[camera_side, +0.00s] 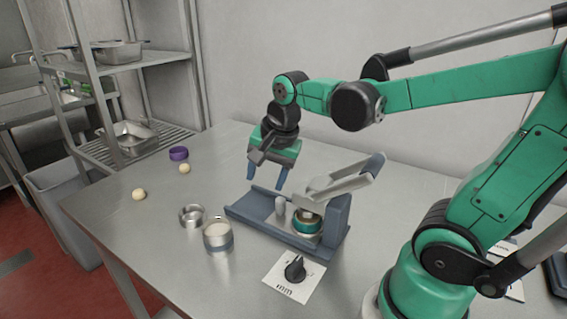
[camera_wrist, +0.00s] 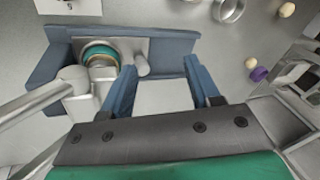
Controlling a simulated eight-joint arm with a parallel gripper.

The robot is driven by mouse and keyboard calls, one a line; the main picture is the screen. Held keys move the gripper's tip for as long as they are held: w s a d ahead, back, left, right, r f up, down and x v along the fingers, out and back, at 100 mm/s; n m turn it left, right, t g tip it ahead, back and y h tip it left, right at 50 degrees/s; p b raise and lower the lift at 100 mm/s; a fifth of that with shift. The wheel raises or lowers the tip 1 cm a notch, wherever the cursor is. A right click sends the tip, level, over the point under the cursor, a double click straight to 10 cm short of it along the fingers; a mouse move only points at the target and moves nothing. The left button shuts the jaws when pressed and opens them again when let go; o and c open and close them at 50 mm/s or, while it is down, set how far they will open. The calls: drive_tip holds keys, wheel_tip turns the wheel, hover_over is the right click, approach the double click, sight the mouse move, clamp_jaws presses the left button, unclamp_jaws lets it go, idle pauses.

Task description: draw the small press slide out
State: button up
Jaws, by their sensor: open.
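The small press has a blue-grey base (camera_side: 250,217) with an upright right end and a pale lever (camera_side: 345,184) raised at a slant. Its grey metal slide (camera_wrist: 127,47) lies in the base channel and carries a short upright post (camera_side: 280,205); the post also shows in the wrist view (camera_wrist: 141,65). A teal-ringed round cup (camera_side: 307,223) sits at the right part of the slide, partly under the lever. My gripper (camera_side: 266,181) is open and empty above the base's far side.
A metal cup (camera_side: 217,236) and an empty metal ring (camera_side: 191,215) stand left of the press. Two pale balls (camera_side: 139,194) and a purple ring (camera_side: 178,153) lie farther left. A dial on a white plate (camera_side: 294,270) sits in front. The table's left part is mostly clear.

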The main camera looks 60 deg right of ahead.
sight(281, 199)
drive_tip(key=d+m+g, duration=0.1)
drive_tip(key=d+m, duration=0.1)
drive_tip(key=m, duration=0.2)
drive_tip(key=w+d+f+m+g, duration=0.1)
drive_tip(key=d+m, duration=0.1)
drive_tip(key=m, duration=0.2)
drive_tip(key=d+f+m+g, duration=0.1)
drive_tip(key=m, duration=0.4)
drive_tip(key=shift+w+d+f+y, duration=0.2)
drive_tip(key=shift+w+d+y, duration=0.1)
drive_tip(key=shift+d, duration=0.1)
drive_tip(key=m, duration=0.1)
drive_tip(key=d+m, duration=0.1)
drive_tip(key=shift+f+m+g, duration=0.3)
drive_tip(key=shift+g, duration=0.1)
drive_tip(key=shift+f, duration=4.15)
clamp_jaws()
drive_tip(key=w, duration=1)
drive_tip(key=shift+o, duration=0.3)
unclamp_jaws()
